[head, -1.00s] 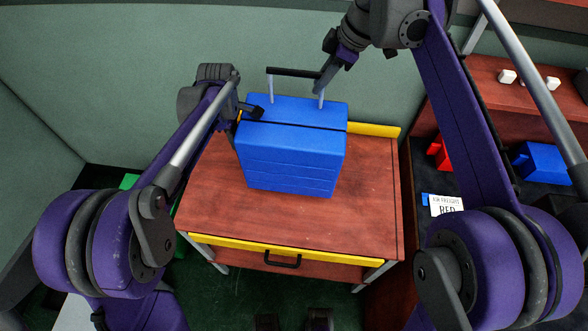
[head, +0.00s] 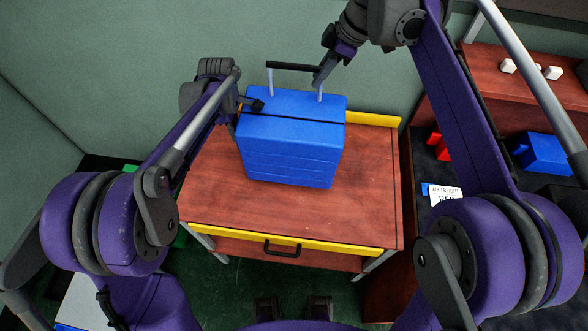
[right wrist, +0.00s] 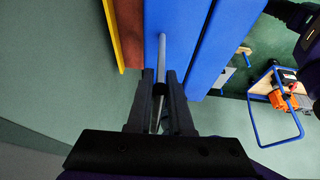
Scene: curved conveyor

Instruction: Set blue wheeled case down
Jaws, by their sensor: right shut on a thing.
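The blue wheeled case (head: 290,155) is upright over the wooden top of a cart (head: 215,195), toward its back. Its lower edge looks to be at the tabletop, but I cannot tell if it bears fully on it. Its black handle bar (head: 290,66) stands raised on two grey rods. My right gripper (head: 318,78) is shut on the handle at its right end; the right wrist view shows its fingers (right wrist: 160,90) around the handle, with the blue case (right wrist: 180,40) beyond. My left gripper (head: 248,105) is at the case's upper left edge; its jaw opening is unclear.
The cart has yellow rails (head: 285,238) and a black drawer pull (head: 282,249). The tabletop is bare in front of the case. A green wall (head: 150,70) is close behind. At right, a shelf unit holds a blue case (head: 545,154), a red object (head: 438,145) and a white sign (head: 444,194).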

